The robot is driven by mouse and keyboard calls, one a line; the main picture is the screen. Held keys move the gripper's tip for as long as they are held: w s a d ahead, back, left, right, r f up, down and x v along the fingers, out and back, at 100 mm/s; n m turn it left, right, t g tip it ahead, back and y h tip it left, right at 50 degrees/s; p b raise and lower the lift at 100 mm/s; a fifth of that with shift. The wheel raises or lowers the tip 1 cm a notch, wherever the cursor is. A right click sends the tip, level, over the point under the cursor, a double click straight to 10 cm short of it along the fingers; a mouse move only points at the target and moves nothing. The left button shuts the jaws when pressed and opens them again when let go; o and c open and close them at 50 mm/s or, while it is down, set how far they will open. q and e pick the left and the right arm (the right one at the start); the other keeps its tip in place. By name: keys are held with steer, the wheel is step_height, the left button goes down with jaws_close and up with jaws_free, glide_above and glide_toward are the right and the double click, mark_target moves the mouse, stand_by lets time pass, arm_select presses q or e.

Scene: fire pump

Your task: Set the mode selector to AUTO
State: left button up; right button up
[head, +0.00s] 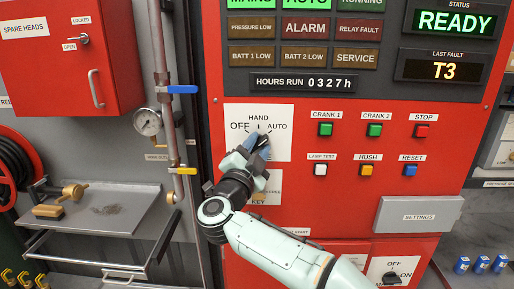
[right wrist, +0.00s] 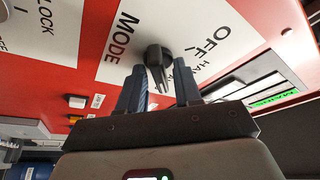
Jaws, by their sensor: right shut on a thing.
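The mode selector is a black knob (right wrist: 157,56) on a white plate (head: 235,115) marked HAND, OFF and AUTO. In the head view my right gripper (head: 258,146) covers most of the knob. In the right wrist view the gripper's blue-grey fingers (right wrist: 159,88) stand on either side of the knob's handle, shut on it. I cannot tell clearly which mark the knob points to. The AUTO lamp (head: 306,3) is bright green. My left gripper is not in view.
Green CRANK buttons (head: 325,130), a red STOP button (head: 421,131) and small buttons lie right of the selector. A KEY plate (head: 268,190) is just below it. A pipe with a gauge (head: 148,121) and blue and yellow levers stands to the left. The status display (head: 455,22) reads READY.

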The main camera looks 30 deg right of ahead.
steer(key=shift+m, duration=0.3)
steer(key=o, duration=0.7)
steer(key=shift+s+a+f, duration=0.15)
steer(key=shift+s+a, duration=0.05)
steer(key=shift+a, duration=0.1)
steer(key=b+v, duration=0.2)
steer(key=v, duration=1)
steer(key=shift+s+a+b, duration=0.25)
steer(key=shift+s+b, duration=0.05)
